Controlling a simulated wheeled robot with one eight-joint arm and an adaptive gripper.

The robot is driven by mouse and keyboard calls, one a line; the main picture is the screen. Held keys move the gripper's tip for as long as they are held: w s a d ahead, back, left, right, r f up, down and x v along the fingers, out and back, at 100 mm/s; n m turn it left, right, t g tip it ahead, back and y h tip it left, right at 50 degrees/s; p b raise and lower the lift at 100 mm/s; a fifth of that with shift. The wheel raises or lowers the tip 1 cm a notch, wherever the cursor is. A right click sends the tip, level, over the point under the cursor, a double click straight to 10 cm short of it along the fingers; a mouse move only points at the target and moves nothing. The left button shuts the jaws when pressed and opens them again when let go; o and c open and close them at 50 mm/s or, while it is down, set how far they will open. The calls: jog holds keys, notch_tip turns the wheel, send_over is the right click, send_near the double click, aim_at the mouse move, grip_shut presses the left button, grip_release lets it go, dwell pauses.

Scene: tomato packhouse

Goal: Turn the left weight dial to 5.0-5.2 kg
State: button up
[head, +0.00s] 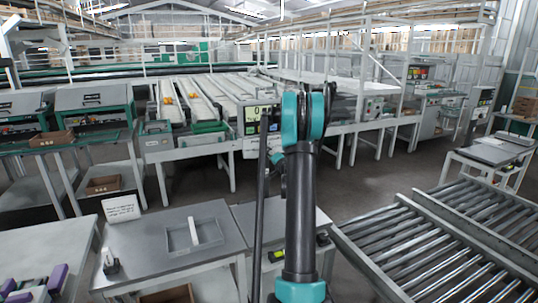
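No weight dial can be made out clearly at this distance. A weighing unit (249,121) with a lit green display showing a "0" stands at the front of the sorting line, in the middle of the head view. My raised arm hides its right part. A pale box (250,147) sits just below the display, and its details are too small to read. My arm stands upright in front of me, with its teal elbow just right of the display. My gripper's fingers cannot be made out; they are hidden behind the arm or out of view.
A grey table (165,262) with a shallow tray (181,241) and a small sign (121,208) stands at front left. Roller conveyors (410,247) fill the front right. Green-trimmed stations (92,97) stand at left. Open floor (372,185) lies between the roller conveyors and the sorting line.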

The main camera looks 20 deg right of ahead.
dwell(0.4)
jog(key=o, duration=1.2)
jog(key=shift+c, duration=0.2)
jog(key=s, duration=1.2)
jog(key=shift+d, duration=0.25)
